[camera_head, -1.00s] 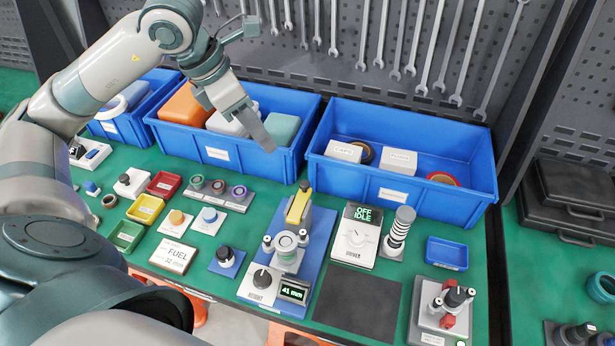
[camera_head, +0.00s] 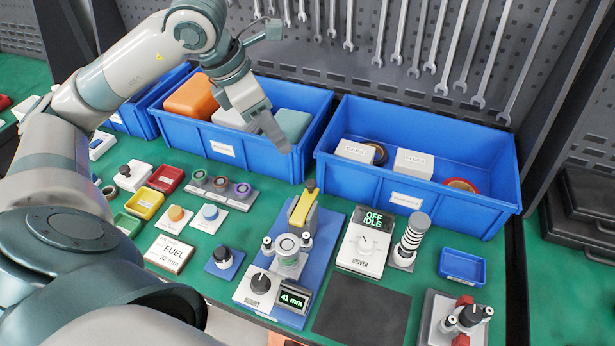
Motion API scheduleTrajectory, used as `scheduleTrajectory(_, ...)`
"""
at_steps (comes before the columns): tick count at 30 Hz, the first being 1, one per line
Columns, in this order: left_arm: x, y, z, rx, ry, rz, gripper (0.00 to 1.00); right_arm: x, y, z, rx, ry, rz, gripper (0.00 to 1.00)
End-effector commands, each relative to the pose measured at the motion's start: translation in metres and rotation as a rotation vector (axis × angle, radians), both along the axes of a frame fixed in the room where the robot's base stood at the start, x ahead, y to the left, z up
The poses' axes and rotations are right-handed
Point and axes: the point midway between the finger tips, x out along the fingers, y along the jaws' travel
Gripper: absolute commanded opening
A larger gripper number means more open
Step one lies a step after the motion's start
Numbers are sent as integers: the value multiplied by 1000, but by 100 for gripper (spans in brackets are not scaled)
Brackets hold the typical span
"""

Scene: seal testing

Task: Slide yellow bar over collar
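The yellow bar (camera_head: 303,208) sits on the blue base plate (camera_head: 326,231) of a fixture, at its far end, with a dark knob behind it. The pale ring-shaped collar (camera_head: 288,247) stands just in front of the bar, between two small posts. The bar is behind the collar and does not cover it. My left gripper (camera_head: 277,138) is up in the air in front of the blue bin, above and behind the bar, touching nothing on the fixture. Its fingers overlap from this angle, so their opening is unclear. My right gripper is not in view.
A height dial (camera_head: 259,282) and a "41 mm" display (camera_head: 293,298) sit at the fixture's front. The driver box (camera_head: 363,245), reading OFF IDLE, stands to the right. Blue bins (camera_head: 420,192) stand behind. A dark mat (camera_head: 362,312) lies clear at front right.

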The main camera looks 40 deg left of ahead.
Motion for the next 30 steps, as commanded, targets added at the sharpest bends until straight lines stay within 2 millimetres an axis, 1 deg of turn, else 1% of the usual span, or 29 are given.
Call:
scheduleTrajectory(5,3,-3,-9,-1,3,-1,40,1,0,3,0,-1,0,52)
scheduleTrajectory(11,10,-7,-31,-1,6,-1,40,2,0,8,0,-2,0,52)
scheduleTrajectory(24,36,-23,-103,-3,6,0,40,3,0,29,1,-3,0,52)
scheduleTrajectory(30,46,-30,-133,-3,5,-1,40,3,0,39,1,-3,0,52)
